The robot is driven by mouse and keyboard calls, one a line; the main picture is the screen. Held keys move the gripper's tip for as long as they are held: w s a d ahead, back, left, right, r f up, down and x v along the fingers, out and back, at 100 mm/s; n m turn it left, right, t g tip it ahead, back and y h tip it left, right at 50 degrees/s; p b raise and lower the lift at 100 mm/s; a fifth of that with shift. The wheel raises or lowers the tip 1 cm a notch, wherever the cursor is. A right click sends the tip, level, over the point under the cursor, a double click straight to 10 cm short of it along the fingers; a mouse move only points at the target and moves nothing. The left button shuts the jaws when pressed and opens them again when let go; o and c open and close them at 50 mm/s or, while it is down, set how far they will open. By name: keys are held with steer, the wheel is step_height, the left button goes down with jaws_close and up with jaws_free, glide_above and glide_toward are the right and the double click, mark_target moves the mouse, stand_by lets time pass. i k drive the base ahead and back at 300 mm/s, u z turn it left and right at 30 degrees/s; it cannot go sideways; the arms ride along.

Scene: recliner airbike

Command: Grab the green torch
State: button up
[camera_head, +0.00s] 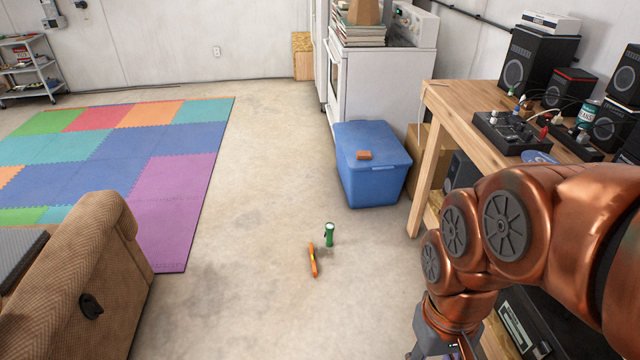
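The green torch (329,235) stands upright on the bare concrete floor, near the middle of the head view. My gripper (440,352) is at the bottom edge, right of the torch and nearer to me, and apart from it. Only its upper part shows below my copper-coloured arm. Its fingertips are mostly cut off by the frame, so I cannot see whether it is open or shut.
An orange stick-like object (312,261) lies close beside the torch. A blue lidded bin (372,178) stands behind it, with a small reddish block (364,155) on top. A wooden workbench (462,112) is at right, a brown recliner (95,265) at left.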

mark_target(329, 227)
steer(key=u, duration=0.2)
steer(key=i, duration=0.8)
steer(key=u, duration=0.45)
steer(key=i, duration=1.7)
